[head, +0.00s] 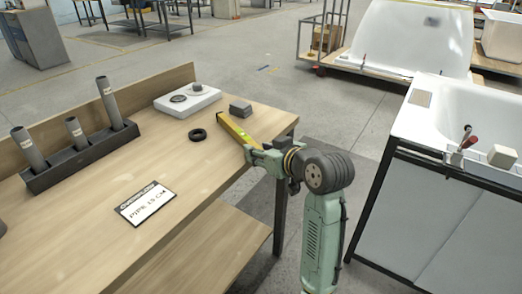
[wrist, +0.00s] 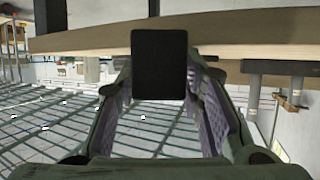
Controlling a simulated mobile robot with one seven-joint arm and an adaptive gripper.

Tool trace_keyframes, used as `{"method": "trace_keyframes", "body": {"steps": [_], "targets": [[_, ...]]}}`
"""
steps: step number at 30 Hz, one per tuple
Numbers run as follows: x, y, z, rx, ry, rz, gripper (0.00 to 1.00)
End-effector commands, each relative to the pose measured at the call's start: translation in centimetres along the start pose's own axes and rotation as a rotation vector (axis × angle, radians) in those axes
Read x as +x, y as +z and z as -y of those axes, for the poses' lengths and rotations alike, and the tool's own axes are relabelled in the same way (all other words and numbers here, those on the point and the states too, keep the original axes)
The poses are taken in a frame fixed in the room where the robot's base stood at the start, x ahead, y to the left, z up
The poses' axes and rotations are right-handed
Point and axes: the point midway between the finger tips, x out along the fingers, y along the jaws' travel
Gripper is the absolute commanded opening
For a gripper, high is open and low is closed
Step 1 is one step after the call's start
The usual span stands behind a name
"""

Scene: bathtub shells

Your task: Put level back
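The level (head: 234,130) is a yellow bar at the right end of the wooden table (head: 165,160), pointing away from my gripper. My gripper (head: 252,152) is at its near end, by the table's right edge. In the wrist view, the level's black end (wrist: 160,65) sits between my fingertips (wrist: 160,75), which close in on both its sides. I cannot tell whether the level touches the tabletop or is just above it.
A black ring (head: 197,134), a grey block (head: 240,107) and a white device (head: 187,98) are near the level. A rack (head: 80,165) of grey pipes and a sign (head: 146,204) are to the left. A white tub shell on a frame (head: 440,125) stands at right.

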Motion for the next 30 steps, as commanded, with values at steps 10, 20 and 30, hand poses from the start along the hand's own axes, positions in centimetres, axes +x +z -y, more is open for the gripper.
{"method": "trace_keyframes", "body": {"steps": [10,20,30], "targets": [[-0.1,-0.3,0.0,-0.001,0.0,0.0,0.38],[-5.6,-0.3,-0.1,-0.002,0.004,-0.003,0.38],[-11.3,-0.3,-0.1,0.0,0.002,-0.001,0.38]]}}
